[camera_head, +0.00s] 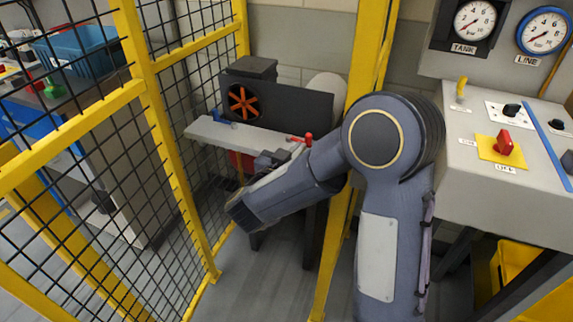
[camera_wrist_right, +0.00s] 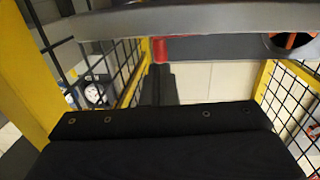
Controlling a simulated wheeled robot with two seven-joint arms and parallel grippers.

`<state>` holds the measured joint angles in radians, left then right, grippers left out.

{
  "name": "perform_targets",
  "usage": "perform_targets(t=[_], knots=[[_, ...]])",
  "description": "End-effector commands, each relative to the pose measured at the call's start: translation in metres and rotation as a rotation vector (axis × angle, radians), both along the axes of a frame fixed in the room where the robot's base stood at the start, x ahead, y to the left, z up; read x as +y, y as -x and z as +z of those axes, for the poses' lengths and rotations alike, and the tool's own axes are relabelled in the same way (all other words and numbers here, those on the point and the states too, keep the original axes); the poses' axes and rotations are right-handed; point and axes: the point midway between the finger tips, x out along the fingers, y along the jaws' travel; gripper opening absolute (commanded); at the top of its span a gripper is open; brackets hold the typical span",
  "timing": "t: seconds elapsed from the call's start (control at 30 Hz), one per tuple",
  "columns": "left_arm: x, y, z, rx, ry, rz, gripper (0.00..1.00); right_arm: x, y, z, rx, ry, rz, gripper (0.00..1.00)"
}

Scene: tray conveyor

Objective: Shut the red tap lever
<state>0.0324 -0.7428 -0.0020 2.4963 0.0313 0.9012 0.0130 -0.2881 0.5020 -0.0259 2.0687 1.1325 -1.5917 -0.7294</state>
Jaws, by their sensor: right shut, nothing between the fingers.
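The red tap lever (camera_head: 302,138) shows as a small red piece near the right end of the pale grey ledge, close above my right forearm. My right gripper (camera_head: 268,163) seems to be the small dark part beside the forearm, below the ledge's front edge. It is shut and empty, left of and below the lever; touching cannot be made out. In the right wrist view a red part (camera_wrist_right: 161,49) hangs under a grey bar; I cannot tell whether it is the lever. My left gripper is not in view.
The grey ledge (camera_head: 225,134) fronts a dark panel with an orange fan (camera_head: 243,102). Yellow-framed mesh fence (camera_head: 150,70) stands left, and a yellow post (camera_head: 368,50) behind my arm. A control console (camera_head: 455,125) with a red knob (camera_head: 503,143) stands right.

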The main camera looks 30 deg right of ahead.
Motion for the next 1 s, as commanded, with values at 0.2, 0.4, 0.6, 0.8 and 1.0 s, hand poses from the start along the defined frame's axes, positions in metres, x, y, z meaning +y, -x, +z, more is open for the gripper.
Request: perform_targets(t=[0.2,0.4,0.6,0.8,1.0], knots=[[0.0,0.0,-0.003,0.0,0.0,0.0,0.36,-0.019,-0.013,-0.001,-0.001,-0.001,-0.001,0.0],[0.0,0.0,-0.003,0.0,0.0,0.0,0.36,-0.022,-0.016,-0.001,-0.001,-0.001,0.002,0.0],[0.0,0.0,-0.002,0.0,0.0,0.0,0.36,-0.022,-0.015,0.0,-0.001,-0.001,0.001,0.0],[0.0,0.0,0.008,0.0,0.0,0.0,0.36,-0.036,-0.014,0.001,0.0,0.001,0.063,0.0],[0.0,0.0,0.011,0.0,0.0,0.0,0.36,-0.045,-0.016,-0.001,0.0,-0.001,0.096,0.0]])
